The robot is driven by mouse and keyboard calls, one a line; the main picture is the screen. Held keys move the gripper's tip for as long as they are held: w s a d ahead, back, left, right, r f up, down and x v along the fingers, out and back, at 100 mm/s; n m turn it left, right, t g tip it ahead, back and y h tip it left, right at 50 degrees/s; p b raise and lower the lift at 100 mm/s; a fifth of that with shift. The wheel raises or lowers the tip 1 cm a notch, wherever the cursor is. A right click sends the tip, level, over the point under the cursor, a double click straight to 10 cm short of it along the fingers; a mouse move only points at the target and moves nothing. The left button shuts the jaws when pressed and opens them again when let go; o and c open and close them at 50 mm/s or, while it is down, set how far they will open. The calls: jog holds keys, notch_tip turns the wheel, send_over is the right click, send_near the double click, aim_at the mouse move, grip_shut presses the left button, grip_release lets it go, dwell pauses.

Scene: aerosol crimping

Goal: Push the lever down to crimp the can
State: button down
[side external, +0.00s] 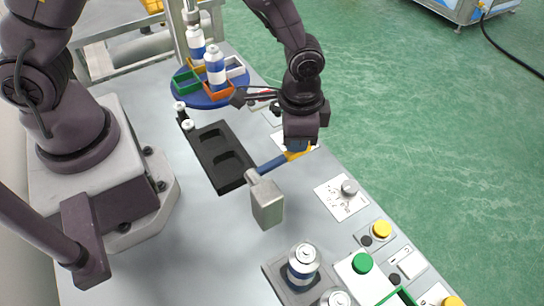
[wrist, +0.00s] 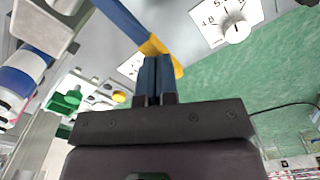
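The lever is a blue bar (side external: 272,165) with a yellow end (side external: 298,155), running out to the right from a grey block (side external: 267,204). In the wrist view the lever (wrist: 122,18) comes in from the top, with its yellow end (wrist: 162,48) in front of my fingertips. My gripper (side external: 298,147) is at the yellow end. Its two blue fingers (wrist: 155,62) are close together with nothing visible between them. I cannot tell whether they touch the lever. A blue and white can (side external: 303,266) stands upright in a grey holder; another (side external: 337,298) is partly cut off.
A blue round tray (side external: 180,88) at the back holds coloured bins and cans. A black tray (side external: 205,150) with recesses lies left of the lever. A dial (side external: 349,187), a green button (side external: 362,263) and a yellow button (side external: 382,229) line the right edge.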

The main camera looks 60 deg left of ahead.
jog(key=shift+s+f, duration=0.1)
jog(key=shift+f, duration=1.25)
jog(key=shift+r, duration=0.1)
notch_tip(320, 180, up, 15)
dwell(1.7)
jog(key=s+a+r+n+t, duration=0.5)
jog(key=s+a+r+n, duration=0.1)
jog(key=s+a+r, duration=0.7)
jog(key=shift+a+t, duration=0.25)
jog(key=shift+t, duration=0.05)
